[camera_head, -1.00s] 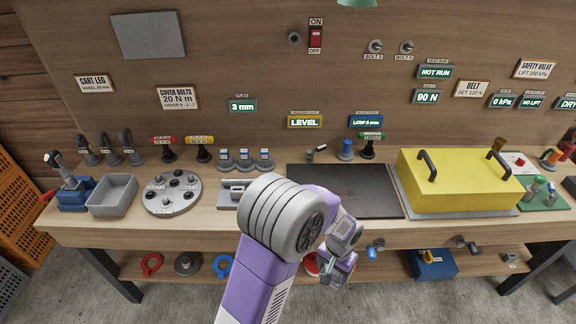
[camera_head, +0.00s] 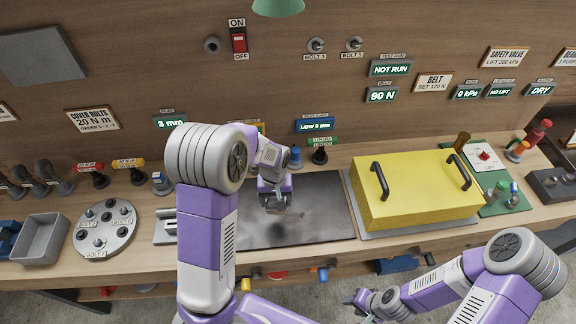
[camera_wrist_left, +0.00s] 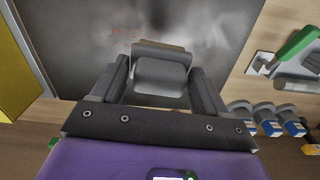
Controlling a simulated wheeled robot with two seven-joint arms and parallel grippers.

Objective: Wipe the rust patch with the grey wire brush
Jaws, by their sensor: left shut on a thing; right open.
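The rust patch shows as a faint reddish-brown smear (camera_wrist_left: 125,34) on the dark plate (camera_wrist_left: 70,25) in the left wrist view. In the head view, the plate (camera_head: 330,215) lies on the bench, with a dark smudge in front of my left gripper. My left gripper (camera_head: 275,200) is over the plate. In the left wrist view, its two fingers (camera_wrist_left: 160,85) are shut on a grey block, which I take as the grey wire brush (camera_wrist_left: 160,72), right beside the smear. I cannot tell whether its underside touches the plate. My right gripper (camera_head: 360,302) is open and empty, in front of the bench.
A yellow box (camera_head: 410,190) with black handles stands right of the plate. A bolt disc (camera_head: 105,228) and a grey bin (camera_head: 42,238) are on the left. A green-handled tool (camera_wrist_left: 295,45) lies beside the plate. Small posts stand along the back wall.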

